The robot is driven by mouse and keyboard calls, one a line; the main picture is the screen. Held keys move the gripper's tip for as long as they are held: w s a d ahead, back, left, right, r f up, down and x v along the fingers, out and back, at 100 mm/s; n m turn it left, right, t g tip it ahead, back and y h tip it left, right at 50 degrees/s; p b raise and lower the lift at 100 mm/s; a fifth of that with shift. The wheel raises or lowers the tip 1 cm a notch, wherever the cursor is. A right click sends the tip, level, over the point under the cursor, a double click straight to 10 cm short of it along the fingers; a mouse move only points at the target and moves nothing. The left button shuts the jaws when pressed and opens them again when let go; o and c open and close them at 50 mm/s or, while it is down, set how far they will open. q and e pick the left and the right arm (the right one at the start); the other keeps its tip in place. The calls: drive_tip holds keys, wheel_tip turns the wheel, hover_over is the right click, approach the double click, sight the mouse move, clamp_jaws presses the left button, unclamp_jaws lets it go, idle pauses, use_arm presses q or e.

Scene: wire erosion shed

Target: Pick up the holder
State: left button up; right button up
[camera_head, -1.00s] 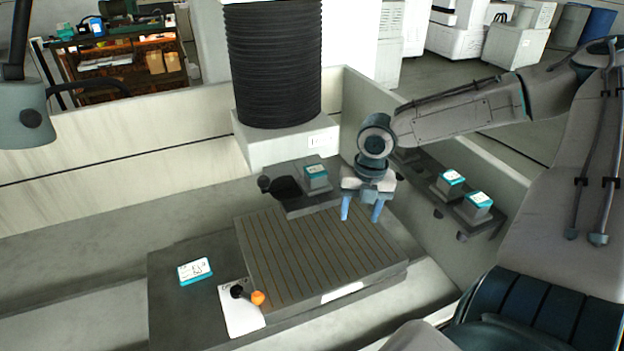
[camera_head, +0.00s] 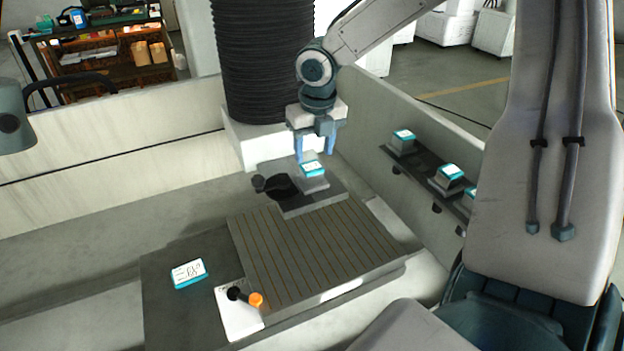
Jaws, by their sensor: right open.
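A small grey block with a teal, white-labelled top, likely the holder (camera_head: 314,180), stands on a dark plate behind the ribbed table. My right gripper (camera_head: 315,150) is open and points down, with its two blue fingers just above and behind this block's top in the picture. Nothing shows between the fingers, and I cannot tell whether they touch the block. Similar blocks stand on the dark shelf (camera_head: 421,167) along the right wall: one at the far end (camera_head: 402,147), one in the middle (camera_head: 447,181) and one partly hidden by my arm. My left gripper is out of view.
The ribbed table (camera_head: 310,245) is bare. A teal-edged labelled piece (camera_head: 188,273) lies on the dark plate at its left, near a white plate (camera_head: 238,318) with a black and orange knob. A black bellows column (camera_head: 265,60) rises close behind my right gripper.

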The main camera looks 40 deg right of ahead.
sight(312, 166)
drive_tip(key=shift+w+f, duration=0.2)
drive_tip(key=shift+f, duration=0.5)
drive_tip(key=shift+f+p, duration=0.4)
drive_tip(key=shift+f, duration=0.15)
drive_tip(key=f, duration=0.1)
drive_tip(key=f+p, duration=0.1)
drive_tip(key=f, duration=0.1)
drive_tip(key=shift+w+d, duration=0.1)
drive_tip(key=shift+w, duration=0.1)
drive_tip(key=shift+w+f, duration=0.2)
drive_tip(key=shift+f, duration=0.3)
drive_tip(key=shift+s+r, duration=0.1)
drive_tip(key=shift+s, duration=0.05)
drive_tip(key=shift+c, duration=1.1)
drive_tip(key=c, duration=0.8)
